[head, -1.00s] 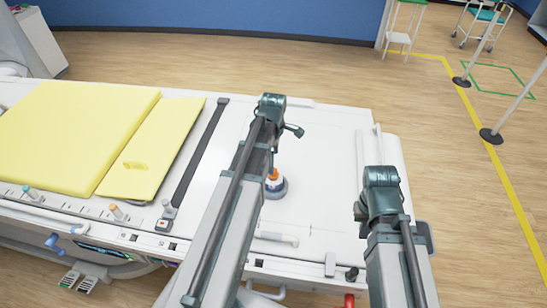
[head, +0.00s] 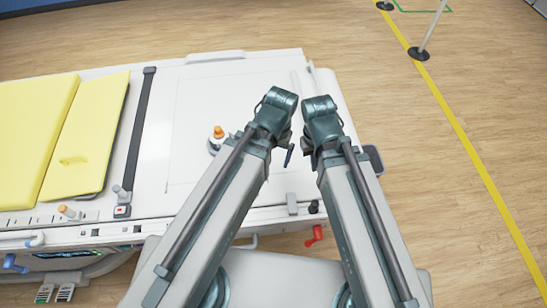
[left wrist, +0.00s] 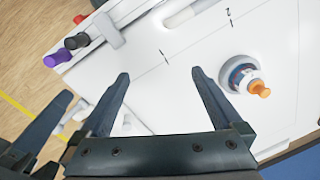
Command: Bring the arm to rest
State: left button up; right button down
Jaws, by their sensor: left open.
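My left arm (head: 222,190) comes in from the left over the white table, with its wrist bent down. My left gripper shows best in the left wrist view (left wrist: 160,78): its two dark fingers are apart with nothing between them, above the white surface. In the head view only a small dark part of it shows below the wrist. My right arm (head: 362,215) stands close beside the left one. My right gripper (head: 309,143) is mostly hidden under its wrist; dark parts that look like it show at the lower left of the left wrist view.
A small orange-topped device (head: 217,137) stands on the white table (head: 195,100), left of my left arm; it also shows in the left wrist view (left wrist: 240,77). Yellow pads (head: 85,140) and a dark strap lie farther left. A red handle (head: 316,235) sticks out at the near edge.

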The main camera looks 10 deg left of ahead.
pick_arm(q)
jog(key=shift+s+d+m, duration=0.4)
jog(key=shift+s+m, duration=0.15)
jog(key=shift+m, duration=0.25)
notch_tip(320, 180, down, 6)
jog(key=b, duration=0.5)
jog(key=shift+r+b, duration=0.1)
jog(key=shift+b, duration=0.3)
